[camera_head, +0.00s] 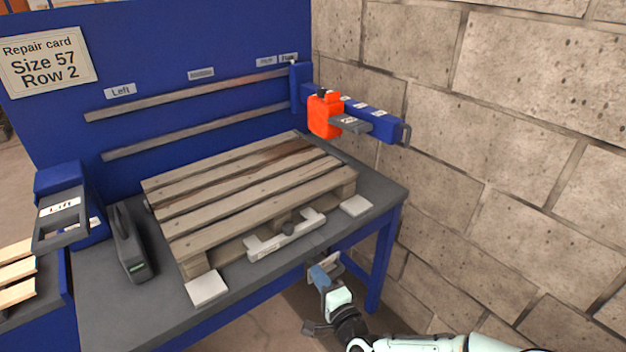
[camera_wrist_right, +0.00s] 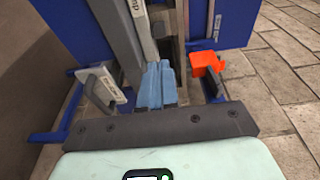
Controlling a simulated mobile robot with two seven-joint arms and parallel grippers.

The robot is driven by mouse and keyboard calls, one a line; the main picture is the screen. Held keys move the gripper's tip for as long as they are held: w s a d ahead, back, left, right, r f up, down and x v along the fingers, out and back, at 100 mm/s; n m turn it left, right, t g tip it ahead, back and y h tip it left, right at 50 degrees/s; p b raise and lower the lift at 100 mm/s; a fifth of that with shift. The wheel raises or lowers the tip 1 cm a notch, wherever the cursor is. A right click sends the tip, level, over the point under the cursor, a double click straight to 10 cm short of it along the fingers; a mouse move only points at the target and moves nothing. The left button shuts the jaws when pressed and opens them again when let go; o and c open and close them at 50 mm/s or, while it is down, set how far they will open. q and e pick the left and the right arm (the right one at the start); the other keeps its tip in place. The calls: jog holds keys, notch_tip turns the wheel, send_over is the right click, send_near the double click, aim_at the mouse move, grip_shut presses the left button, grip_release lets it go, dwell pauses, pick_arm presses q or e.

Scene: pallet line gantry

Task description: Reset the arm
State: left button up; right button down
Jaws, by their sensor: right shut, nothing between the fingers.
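The blue gantry arm (camera_head: 362,112) sticks out from a blue upright (camera_head: 301,88) at the right end of the two rails (camera_head: 190,95). It carries an orange block (camera_head: 325,115) with a grey labelled plate (camera_head: 350,123), and a grey handle (camera_head: 405,134) at its outer end. My right gripper (camera_head: 318,276) is below and in front of the bench's front edge, well apart from the gantry arm. Its blue fingers are shut together and empty, and they also show in the right wrist view (camera_wrist_right: 161,84). My left gripper is not in view.
A wooden pallet (camera_head: 255,195) lies on the grey bench (camera_head: 110,310). A box labelled Lift (camera_head: 62,210) and a dark tool (camera_head: 128,245) stand at left. A repair card (camera_head: 45,62) reads Size 57, Row 2. A block wall (camera_head: 500,130) bounds the right side.

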jog(key=s+d+f+n+g+h, duration=0.1)
jog(key=s+f+n+g, duration=0.15)
jog(key=s+f, duration=0.5)
jog(key=s+d+f+n+g+h, duration=0.15)
jog(key=s+f+g, duration=0.3)
jog(key=f, duration=0.65)
jog(key=s+d+f+n+g, duration=0.1)
jog(key=s+f+g, duration=0.2)
jog(key=s+f, duration=0.5)
jog(key=s+d+f+n+g+h, duration=0.1)
jog(key=s+d+f+g, duration=0.15)
jog(key=s, duration=0.45)
jog(key=s+d+f+n+g, duration=0.2)
jog(key=s+f, duration=0.2)
jog(key=s, duration=0.3)
jog(key=s+d+f+n+g+h, duration=0.1)
jog(key=s+d+f+g, duration=0.15)
jog(key=s, duration=0.45)
pick_arm(q)
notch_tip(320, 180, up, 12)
jog(key=p, duration=1.3)
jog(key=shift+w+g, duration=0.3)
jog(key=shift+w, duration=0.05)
pick_arm(e)
notch_tip(320, 180, up, 12)
jog(key=w, duration=0.2)
jog(key=shift+w+a+f, duration=0.25)
jog(key=shift+a, duration=0.2)
